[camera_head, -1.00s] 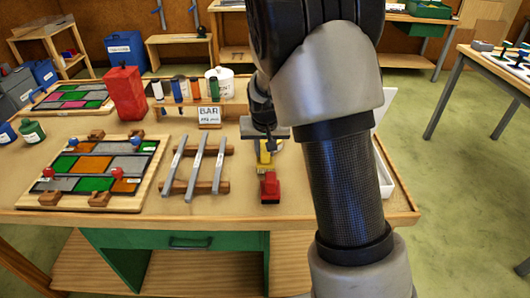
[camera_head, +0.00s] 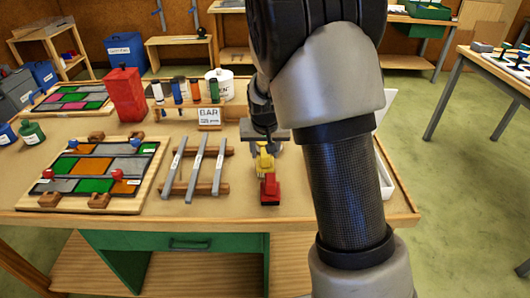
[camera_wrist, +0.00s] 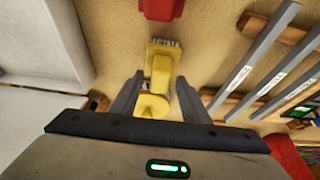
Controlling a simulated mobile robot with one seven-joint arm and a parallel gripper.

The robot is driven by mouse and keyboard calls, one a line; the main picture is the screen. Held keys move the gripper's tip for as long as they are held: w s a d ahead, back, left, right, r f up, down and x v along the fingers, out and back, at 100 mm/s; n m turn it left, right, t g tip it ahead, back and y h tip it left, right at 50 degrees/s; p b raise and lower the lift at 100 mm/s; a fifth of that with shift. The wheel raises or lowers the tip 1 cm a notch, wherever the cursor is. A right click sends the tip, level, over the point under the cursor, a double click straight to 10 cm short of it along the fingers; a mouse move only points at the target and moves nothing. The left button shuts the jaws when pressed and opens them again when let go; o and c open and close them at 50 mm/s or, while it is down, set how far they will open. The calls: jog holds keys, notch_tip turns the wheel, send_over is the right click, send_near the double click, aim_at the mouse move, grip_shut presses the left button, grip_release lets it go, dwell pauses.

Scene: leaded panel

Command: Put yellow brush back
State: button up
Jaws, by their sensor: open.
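The yellow brush (camera_head: 264,160) lies on the workbench (camera_head: 130,215), behind a red brush-like piece (camera_head: 270,188). In the wrist view the yellow brush (camera_wrist: 158,70) shows its bristled end toward the red piece (camera_wrist: 160,9). Its rounded yellow end lies between my two fingers. My gripper (camera_wrist: 155,88) is open, with one finger on each side of the yellow brush and a gap visible. In the head view my gripper (camera_head: 265,138) is above the yellow brush, and my arm hides part of the bench to the right.
Grey bars (camera_head: 197,167) on wooden rails lie left of the brushes, near a BAR sign (camera_head: 209,116). A rack with several coloured handles (camera_head: 178,92) stands behind. A white tray (camera_head: 384,172) is at right. A leaded panel (camera_head: 98,168) and red can (camera_head: 125,95) are at left.

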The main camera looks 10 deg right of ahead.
jog(key=s+r+y+p, duration=0.1)
jog(key=s+r, duration=1.6)
jog(key=r, duration=0.2)
jog(key=s+r+n+t, duration=0.1)
jog(key=s+n, duration=0.1)
jog(key=s, duration=1.1)
jog(key=shift+s+r, duration=0.3)
jog(key=shift+s, duration=0.05)
